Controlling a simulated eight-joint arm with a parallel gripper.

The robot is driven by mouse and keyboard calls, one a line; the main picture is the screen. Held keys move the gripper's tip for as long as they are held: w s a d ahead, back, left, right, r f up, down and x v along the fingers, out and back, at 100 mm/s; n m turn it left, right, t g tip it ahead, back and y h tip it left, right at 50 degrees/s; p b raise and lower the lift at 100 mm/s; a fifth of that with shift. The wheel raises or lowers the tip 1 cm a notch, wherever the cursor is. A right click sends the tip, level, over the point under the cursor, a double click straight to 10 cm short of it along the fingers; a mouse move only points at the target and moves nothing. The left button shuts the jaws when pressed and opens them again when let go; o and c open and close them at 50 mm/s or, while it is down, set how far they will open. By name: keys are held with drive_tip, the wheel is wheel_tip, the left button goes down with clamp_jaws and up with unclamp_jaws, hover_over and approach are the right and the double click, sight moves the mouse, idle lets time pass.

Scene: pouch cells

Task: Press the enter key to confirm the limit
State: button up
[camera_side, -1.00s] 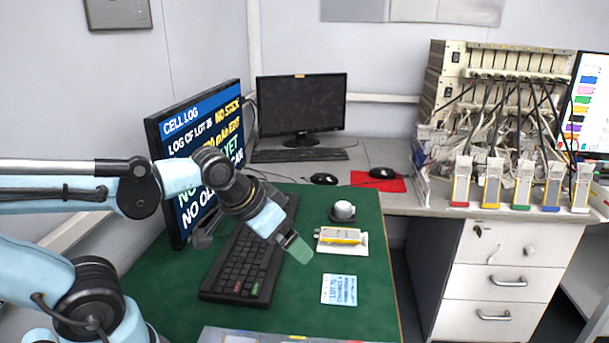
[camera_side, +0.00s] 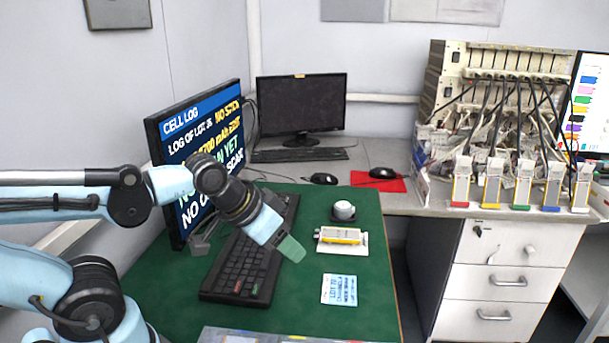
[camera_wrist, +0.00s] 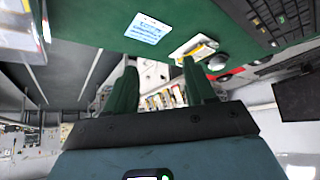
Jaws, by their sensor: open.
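The black keyboard (camera_side: 232,270) lies on the green mat, in front of the cell log monitor. One red key and one green key (camera_side: 254,288) show at its near end; no key label is readable, so I cannot tell which is enter. My gripper (camera_side: 292,250) has green fingers and hangs above the mat, just right of the keyboard, apart from the keys. In the wrist view my gripper (camera_wrist: 160,88) shows two spread fingers with nothing between them. Part of the keyboard (camera_wrist: 275,20) shows at the top right there. The cell log monitor (camera_side: 202,125) is partly covered by my arm.
A yellow and white pouch cell (camera_side: 340,236) on a white plate, a small round white-topped thing (camera_side: 343,210) and a blue-and-white lot card (camera_side: 339,290) lie on the mat (camera_side: 375,270) right of my gripper. A grey tray edge is at the front.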

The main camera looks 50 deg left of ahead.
clamp_jaws()
idle(1.3)
